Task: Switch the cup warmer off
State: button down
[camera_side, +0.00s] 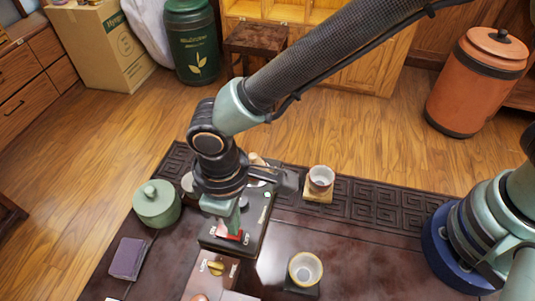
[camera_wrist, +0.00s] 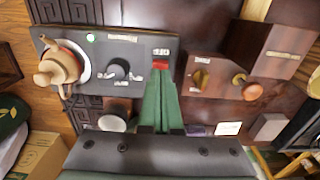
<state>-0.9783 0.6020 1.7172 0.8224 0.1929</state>
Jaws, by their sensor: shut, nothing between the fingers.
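The dark control box (camera_side: 257,235) stands on the table; the wrist view shows its top panel (camera_wrist: 135,82). It carries a red switch (camera_wrist: 160,64), also visible at my fingertips in the side view (camera_side: 231,236), a black knob (camera_wrist: 118,68) and a green lamp (camera_wrist: 90,37) that looks lit. In the side view my gripper (camera_side: 229,228) points down and partly covers the box.
Beside it is a brown wooden box with a brass knob (camera_side: 216,267) and a copper round knob (camera_wrist: 251,91). Cups stand to the right, one on a wooden coaster (camera_side: 320,179), one nearer (camera_side: 305,269). A green lidded jar (camera_side: 157,204) and purple block (camera_side: 129,258) are left.

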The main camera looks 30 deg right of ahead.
jog(key=shift+f, duration=1)
dwell(0.8)
jog(key=shift+r, duration=3.55)
jog(key=shift+d+r, duration=0.1)
jog(key=w+d+r+m+t+y, duration=0.1)
jog(key=w+d+r+m, duration=0.1)
jog(key=w+d+r, duration=0.55)
jog(key=s+d+r+m+t, duration=0.1)
jog(key=d+r+m, duration=0.1)
jog(key=d, duration=0.7)
jog(key=s+d+r+m+t, duration=0.1)
jog(key=d+r+m+t, duration=0.1)
jog(key=d, duration=0.8)
jog(key=s+d+r+m+t+h, duration=0.1)
jog(key=d+r+m, duration=0.1)
jog(key=d, duration=0.8)
jog(key=shift+s+m+t, duration=0.3)
jog(key=shift+s+m, duration=0.1)
jog(key=shift+m, duration=0.1)
